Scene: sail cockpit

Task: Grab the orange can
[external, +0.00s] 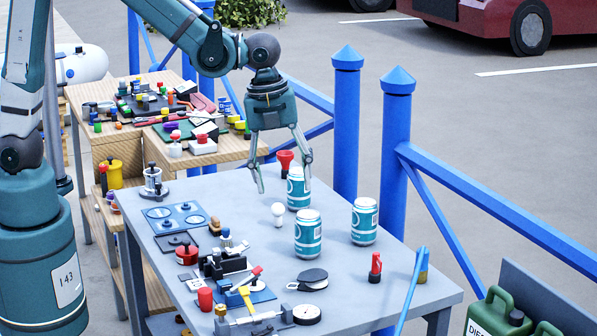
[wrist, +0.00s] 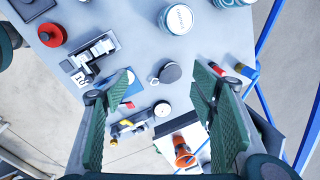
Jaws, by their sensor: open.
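Three teal-and-white cans stand upright on the grey table (external: 400,274): one at the back (external: 299,190), one in the middle (external: 308,236) and one at the right (external: 364,222). None of them looks orange. My gripper (external: 285,177) is open and empty above the table, with its fingers pointing down beside the back can in the external view. In the wrist view, my gripper (wrist: 162,72) is spread wide with no can between its fingers. A white-topped can (wrist: 178,19) stands beyond the fingertips, and another (wrist: 232,3) is cut off by the top edge.
A white bulb (external: 278,214) lies left of the cans. A round black-lidded item (external: 312,276), red pot (external: 187,254) and red-topped tool (external: 375,267) are nearby. Blue railing posts (external: 396,150) stand behind the table. An orange cone-shaped item (wrist: 184,153) shows low in the wrist view.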

